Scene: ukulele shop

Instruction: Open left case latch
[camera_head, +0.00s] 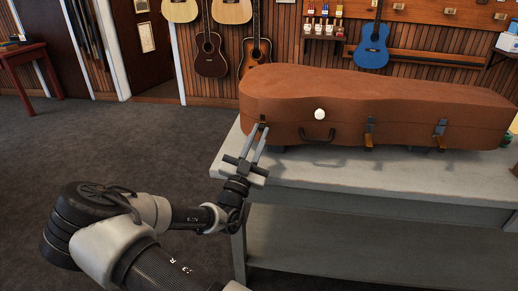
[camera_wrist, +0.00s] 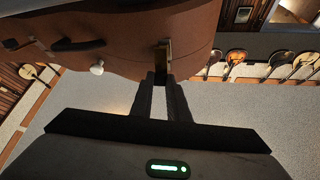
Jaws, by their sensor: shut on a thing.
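A brown guitar case (camera_head: 390,98) lies closed on the pale table (camera_head: 300,172). Its left latch (camera_head: 262,122) is a small piece near the left end, partly hidden behind my fingers. My gripper (camera_head: 258,134) reaches up to it from the front. In the wrist view, the brass-coloured latch (camera_wrist: 164,58) stands between the tips of my gripper (camera_wrist: 163,76), which are closed on it. Two more latches, a middle one (camera_head: 369,132) and a right one (camera_head: 440,133), show on the case front with their lower tabs sticking out.
A dark handle (camera_head: 317,136) and a round white knob (camera_head: 320,114) are on the case front, right of my gripper. The table's front edge runs under my wrist. Open carpet (camera_head: 60,150) lies to the left. Guitars hang on the back wall.

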